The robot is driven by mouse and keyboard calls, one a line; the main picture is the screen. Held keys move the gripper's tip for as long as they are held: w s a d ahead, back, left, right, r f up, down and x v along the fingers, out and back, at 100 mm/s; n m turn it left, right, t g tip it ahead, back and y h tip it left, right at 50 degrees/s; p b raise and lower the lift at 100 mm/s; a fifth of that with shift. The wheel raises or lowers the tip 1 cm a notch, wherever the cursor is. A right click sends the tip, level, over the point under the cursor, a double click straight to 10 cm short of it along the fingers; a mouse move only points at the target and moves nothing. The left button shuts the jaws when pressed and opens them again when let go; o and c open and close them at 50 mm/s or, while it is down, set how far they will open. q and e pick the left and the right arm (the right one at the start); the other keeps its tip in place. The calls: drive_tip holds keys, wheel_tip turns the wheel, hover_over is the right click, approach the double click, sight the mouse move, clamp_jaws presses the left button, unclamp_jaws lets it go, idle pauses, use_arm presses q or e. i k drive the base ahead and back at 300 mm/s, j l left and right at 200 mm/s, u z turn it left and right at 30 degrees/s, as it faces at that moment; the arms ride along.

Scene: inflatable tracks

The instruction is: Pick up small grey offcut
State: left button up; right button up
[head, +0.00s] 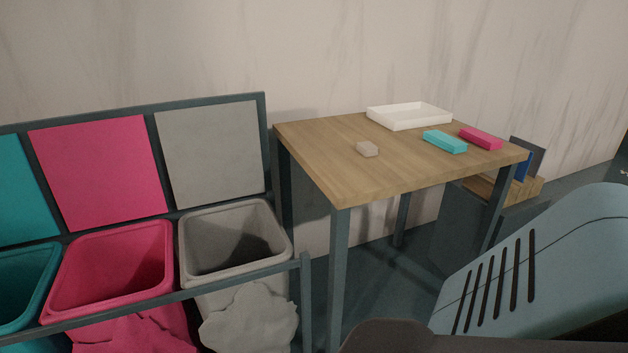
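The small grey offcut (367,149) is a small block lying on the wooden table (345,180), left of the table's middle. It stands apart from the other things on the table. Neither of my grippers shows in the head view. A blue-grey body with dark slots fills the lower right corner and covers part of the floor there.
A white tray (409,124), a teal block (445,142) and a pink block (481,138) are on the table. Left stands a rack with teal (22,290), pink (110,270) and grey (235,243) bins. A wooden crate (520,188) is behind the table's right side.

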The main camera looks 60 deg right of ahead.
sight(366, 148)
drive_tip(key=z, duration=2)
drive_tip(key=i+l+z, duration=0.2)
drive_tip(key=i+z, duration=0.2)
